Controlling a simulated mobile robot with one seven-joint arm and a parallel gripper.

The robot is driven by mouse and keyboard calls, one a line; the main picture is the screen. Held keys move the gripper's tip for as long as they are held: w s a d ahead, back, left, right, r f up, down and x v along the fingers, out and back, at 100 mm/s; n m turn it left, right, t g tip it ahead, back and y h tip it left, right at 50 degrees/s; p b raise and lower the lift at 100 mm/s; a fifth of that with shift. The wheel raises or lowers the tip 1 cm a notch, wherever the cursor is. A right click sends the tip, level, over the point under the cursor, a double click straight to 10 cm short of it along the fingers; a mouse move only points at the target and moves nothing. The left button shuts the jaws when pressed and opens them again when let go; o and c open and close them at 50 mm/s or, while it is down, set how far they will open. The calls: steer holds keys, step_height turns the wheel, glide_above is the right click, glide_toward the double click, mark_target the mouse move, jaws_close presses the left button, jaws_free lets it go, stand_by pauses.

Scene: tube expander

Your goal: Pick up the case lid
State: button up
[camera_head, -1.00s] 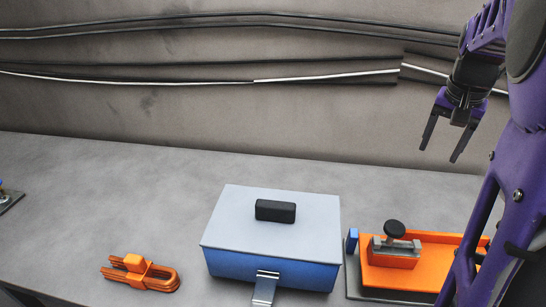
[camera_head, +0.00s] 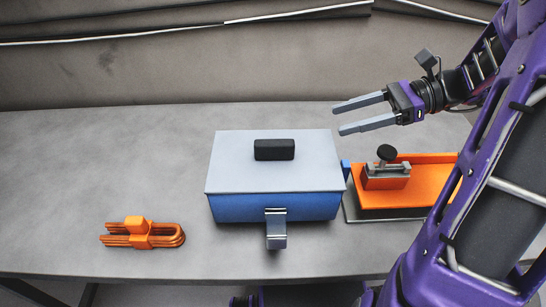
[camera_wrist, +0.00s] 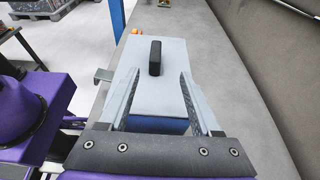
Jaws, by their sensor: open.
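The case is a blue box (camera_head: 258,208) with a pale grey lid (camera_head: 238,172) on top, in the middle of the head view. A black handle (camera_head: 274,150) stands on the lid. A grey latch (camera_head: 276,228) hangs on the case's front. My gripper (camera_head: 362,116) is open and empty, to the right of the lid and above it, with its fingers pointing left. In the wrist view, the lid (camera_wrist: 145,92) and its handle (camera_wrist: 155,58) show ahead, between and beyond the open fingers (camera_wrist: 157,90). The fingers appear apart from the lid.
An orange fixture (camera_head: 425,182) with a black knob (camera_head: 387,152) stands right of the case. An orange tool (camera_head: 143,233) lies to the left on the grey table (camera_head: 90,180). Pipes (camera_head: 180,30) run along the wall.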

steer(key=b, duration=0.1)
glide_toward(277, 141)
steer(key=x, duration=0.5)
steer(key=shift+w+a, duration=0.2)
steer(key=shift+w, duration=0.05)
steer(key=x, duration=0.3)
steer(key=b+x, duration=0.1)
steer(key=x, duration=0.1)
steer(key=shift+s+a+f, duration=0.1)
steer(key=shift+s+f, duration=0.05)
steer(key=shift+s, duration=0.2)
jaws_close()
stand_by(0.6)
